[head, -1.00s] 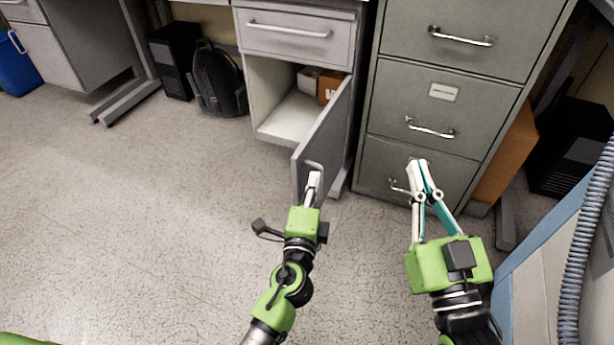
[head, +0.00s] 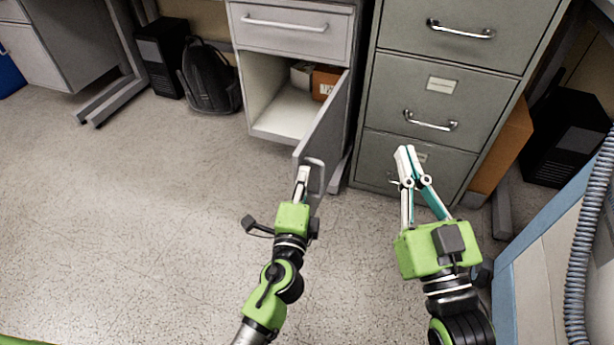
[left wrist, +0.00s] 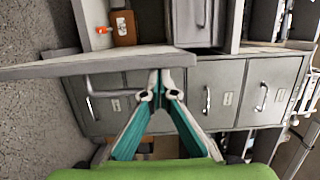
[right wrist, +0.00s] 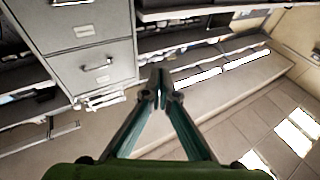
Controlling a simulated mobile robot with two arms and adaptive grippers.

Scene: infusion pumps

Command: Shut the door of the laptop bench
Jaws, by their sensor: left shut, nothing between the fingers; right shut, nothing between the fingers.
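The laptop bench (head: 292,45) is a light grey cabinet with a shut drawer on top and an open compartment below. Its door (head: 326,122) stands swung out, hinged at the right, with a loop handle (head: 318,172) near its free end. My left gripper (head: 303,170) is shut and empty, at the free end of the door beside the handle. In the left wrist view the door (left wrist: 60,66) crosses at the fingertips (left wrist: 158,75); I cannot tell whether they touch. My right gripper (head: 405,150) is shut and empty, in front of the filing cabinet.
A grey filing cabinet (head: 445,60) stands right of the bench. Boxes (head: 325,80) sit inside the compartment. A backpack (head: 210,80) and a black computer case (head: 162,55) stand to the left. The floor (head: 130,220) at left is clear. A blue-edged panel (head: 545,225) is at right.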

